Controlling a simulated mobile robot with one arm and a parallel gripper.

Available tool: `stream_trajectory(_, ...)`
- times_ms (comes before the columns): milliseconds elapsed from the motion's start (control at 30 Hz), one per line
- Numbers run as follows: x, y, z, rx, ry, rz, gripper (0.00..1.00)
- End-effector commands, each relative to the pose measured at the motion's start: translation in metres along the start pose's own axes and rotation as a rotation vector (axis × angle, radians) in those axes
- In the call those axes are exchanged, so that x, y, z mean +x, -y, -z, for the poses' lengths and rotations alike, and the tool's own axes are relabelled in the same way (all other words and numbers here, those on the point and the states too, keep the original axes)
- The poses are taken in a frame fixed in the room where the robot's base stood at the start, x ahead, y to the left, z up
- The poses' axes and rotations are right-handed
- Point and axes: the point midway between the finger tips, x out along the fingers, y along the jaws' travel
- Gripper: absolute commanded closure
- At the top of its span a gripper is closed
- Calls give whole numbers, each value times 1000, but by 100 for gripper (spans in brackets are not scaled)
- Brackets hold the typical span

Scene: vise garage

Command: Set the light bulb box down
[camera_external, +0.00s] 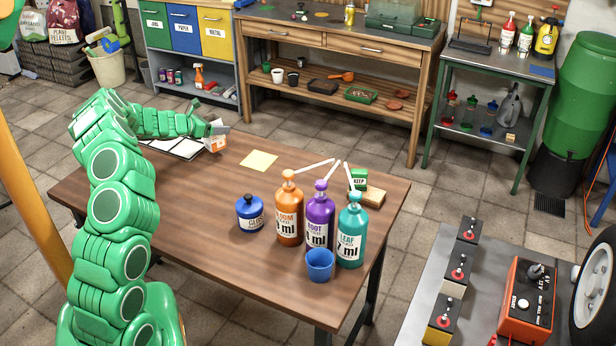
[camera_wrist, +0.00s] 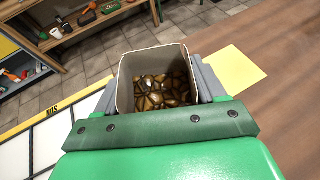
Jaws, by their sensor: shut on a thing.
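The light bulb box (camera_external: 215,144) is a small carton with white and orange sides, at the far left part of the wooden table. In the wrist view the open-topped box (camera_wrist: 124,88) shows pale walls and several shiny brown, rounded pieces inside. My gripper (camera_external: 217,128) is shut on the box, with a grey finger against each side of it. The box looks upright. I cannot tell whether its bottom touches the table. A white sectioned board (camera_external: 184,148) lies beside it, and shows at lower left in the wrist view (camera_wrist: 60,150).
A yellow sheet (camera_external: 258,160) lies flat on the table (camera_external: 220,215), with bare wood around it. Orange (camera_external: 289,215), purple (camera_external: 320,217) and teal (camera_external: 351,232) bottles, a blue jar (camera_external: 250,214), a blue cup (camera_external: 319,266) and a green KEEP box (camera_external: 359,179) stand further right.

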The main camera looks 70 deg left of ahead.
Motion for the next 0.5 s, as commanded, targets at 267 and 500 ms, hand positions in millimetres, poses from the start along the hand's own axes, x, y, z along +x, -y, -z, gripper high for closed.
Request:
stream_trajectory(267,10,0,23,-1,-1,0,60)
stream_trajectory(500,13,0,31,1,1,-1,60)
